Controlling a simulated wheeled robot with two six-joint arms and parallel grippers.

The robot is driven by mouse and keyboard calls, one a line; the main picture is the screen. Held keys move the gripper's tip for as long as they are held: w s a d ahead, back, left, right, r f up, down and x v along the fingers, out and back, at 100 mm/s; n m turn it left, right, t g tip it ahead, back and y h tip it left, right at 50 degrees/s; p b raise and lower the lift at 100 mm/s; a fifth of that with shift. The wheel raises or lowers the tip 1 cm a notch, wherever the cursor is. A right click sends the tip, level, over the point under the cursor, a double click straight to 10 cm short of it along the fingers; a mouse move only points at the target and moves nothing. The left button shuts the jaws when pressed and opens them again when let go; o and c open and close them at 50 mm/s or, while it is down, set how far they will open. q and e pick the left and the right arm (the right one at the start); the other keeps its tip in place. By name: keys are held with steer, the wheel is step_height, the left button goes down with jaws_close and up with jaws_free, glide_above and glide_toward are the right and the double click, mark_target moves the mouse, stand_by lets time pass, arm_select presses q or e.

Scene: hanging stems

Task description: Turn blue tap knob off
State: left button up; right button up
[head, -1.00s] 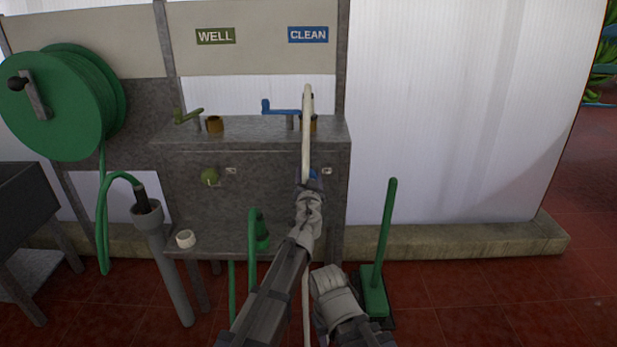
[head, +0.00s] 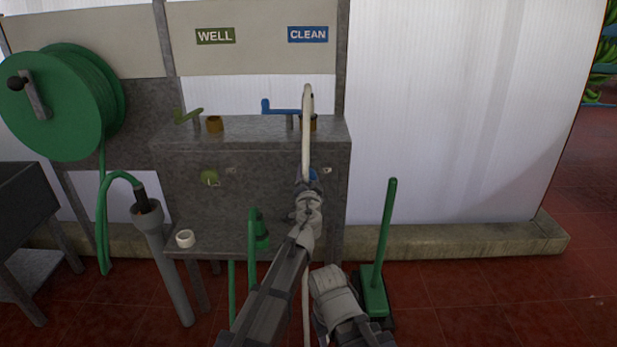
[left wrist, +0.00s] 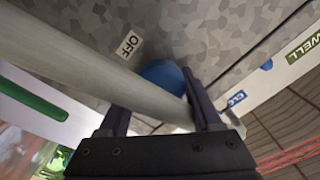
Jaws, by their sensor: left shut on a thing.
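The blue tap knob (head: 313,174) is on the front of the grey metal cabinet, below the CLEAN sign. In the left wrist view the blue knob (left wrist: 163,73) sits between my two dark fingers, partly hidden by a pale hose. My left gripper (head: 307,187) is shut on it; the wrist view shows the fingers (left wrist: 158,92) on either side. A white OFF label (left wrist: 130,45) is on the panel near the knob. My right arm's pale wrist part shows low in the head view; its fingers do not show.
The pale hose (head: 307,125) arches over the cabinet edge in front of the knob. A green knob (head: 209,177) is on the same panel, left. A green-handled broom (head: 385,230) stands right of my arms. A green hose reel (head: 60,110) hangs at left.

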arm_select(q)
steer(key=m, duration=0.6)
steer(key=shift+m, duration=0.3)
steer(key=m, duration=0.6)
steer(key=shift+f, duration=0.1)
arm_select(e)
steer(key=shift+f, duration=0.1)
arm_select(q)
steer(key=o, duration=1.4)
steer(key=shift+c, duration=0.2)
steer(key=shift+s, duration=0.1)
steer(key=s, duration=0.7)
steer(key=shift+s, duration=0.35)
arm_select(e)
steer(key=shift+s+d, duration=0.6)
steer(key=shift+s, duration=0.25)
